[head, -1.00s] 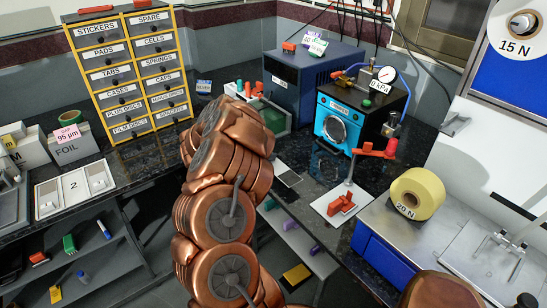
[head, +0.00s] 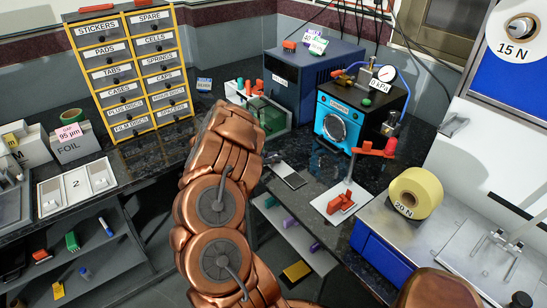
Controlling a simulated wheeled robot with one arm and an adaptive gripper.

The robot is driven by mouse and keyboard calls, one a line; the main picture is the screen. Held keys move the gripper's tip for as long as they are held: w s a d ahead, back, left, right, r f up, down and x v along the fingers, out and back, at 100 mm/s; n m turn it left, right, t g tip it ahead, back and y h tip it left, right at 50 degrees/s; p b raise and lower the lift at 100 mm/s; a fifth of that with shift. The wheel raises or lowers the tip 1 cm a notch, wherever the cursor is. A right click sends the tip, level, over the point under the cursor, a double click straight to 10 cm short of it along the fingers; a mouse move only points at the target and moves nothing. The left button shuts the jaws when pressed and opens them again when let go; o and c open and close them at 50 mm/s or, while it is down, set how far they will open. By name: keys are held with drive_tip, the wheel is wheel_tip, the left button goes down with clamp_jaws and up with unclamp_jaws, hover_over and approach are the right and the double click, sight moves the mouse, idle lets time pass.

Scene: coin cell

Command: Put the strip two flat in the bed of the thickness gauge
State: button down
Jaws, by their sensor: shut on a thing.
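My copper-coloured arm rises through the middle of the head view, and its far end leans toward the back counter. My gripper is hidden behind the arm, so neither its fingers nor anything in them shows. I cannot make out strip two. A white tray marked 2 (head: 75,190) lies on the left counter, with small pale pieces at its sides. No thing is clearly labelled as the thickness gauge. A small flat grey-and-white device (head: 286,175) lies on the counter just right of the arm, but I cannot tell whether it is the gauge.
A yellow drawer rack (head: 131,75) stands at the back left. A dark blue box (head: 312,85) and a cyan-fronted chamber (head: 342,122) stand at the back right. A white plate (head: 333,212) carries a post and red parts. A yellow roll (head: 415,192) sits at right.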

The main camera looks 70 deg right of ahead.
drive_tip(key=shift+f, duration=0.15)
drive_tip(key=c, duration=1.1)
unclamp_jaws()
drive_tip(key=shift+r, duration=0.2)
drive_tip(key=b+v, duration=0.2)
drive_tip(key=v, duration=1)
